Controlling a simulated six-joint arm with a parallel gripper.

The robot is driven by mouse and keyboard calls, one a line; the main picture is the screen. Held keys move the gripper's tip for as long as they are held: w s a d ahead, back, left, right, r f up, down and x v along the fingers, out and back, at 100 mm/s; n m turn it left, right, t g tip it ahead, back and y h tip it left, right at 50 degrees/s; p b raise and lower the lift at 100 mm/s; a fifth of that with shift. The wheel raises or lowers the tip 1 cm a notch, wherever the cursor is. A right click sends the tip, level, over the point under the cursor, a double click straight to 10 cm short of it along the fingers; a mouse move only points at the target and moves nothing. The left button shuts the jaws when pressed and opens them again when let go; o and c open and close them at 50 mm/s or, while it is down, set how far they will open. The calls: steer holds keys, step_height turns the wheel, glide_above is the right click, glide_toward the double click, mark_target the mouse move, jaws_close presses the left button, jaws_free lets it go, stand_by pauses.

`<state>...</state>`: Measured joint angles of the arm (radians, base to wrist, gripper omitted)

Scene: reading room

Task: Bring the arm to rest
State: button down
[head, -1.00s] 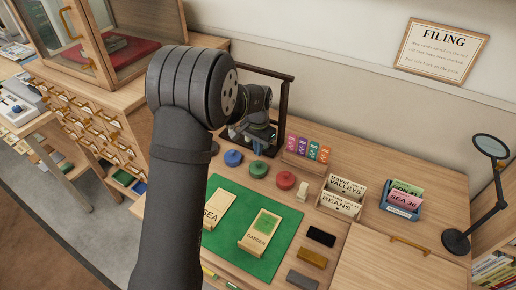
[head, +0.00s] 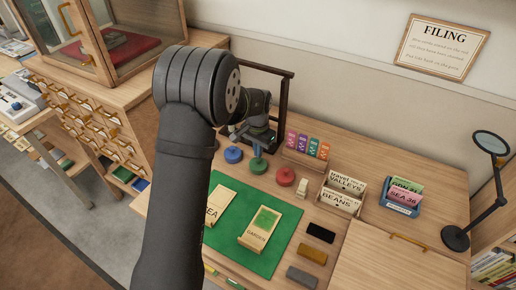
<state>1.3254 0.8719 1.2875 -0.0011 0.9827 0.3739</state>
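My arm rises through the middle of the head view, its dark elbow in front. My gripper (head: 238,132) is beyond it, over the back of the desk by a dark upright frame (head: 287,108). It is small and partly hidden, and I cannot tell whether its fingers are open or shut. Below and beside it, a green round piece (head: 258,165) with an upright handle stands on the desk. A blue round piece (head: 233,155) is left of it and a red one (head: 285,176) right. I see nothing held, but the finger area is unclear.
A green mat (head: 285,255) holds two cards or books, one partly behind my arm. Card boxes (head: 341,200), a blue holder (head: 402,208) and a black lamp (head: 455,238) stand to the right. A cabinet with many drawers (head: 100,125) is on the left.

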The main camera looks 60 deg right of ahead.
steer(key=shift+f, duration=0.65)
steer(key=shift+a+f, duration=0.1)
steer(key=shift+f, duration=0.05)
steer(key=shift+r, duration=3.6)
steer(key=shift+f, duration=3.3)
steer(key=shift+r, duration=0.1)
steer(key=shift+r, duration=1.7)
steer(key=shift+r, duration=0.1)
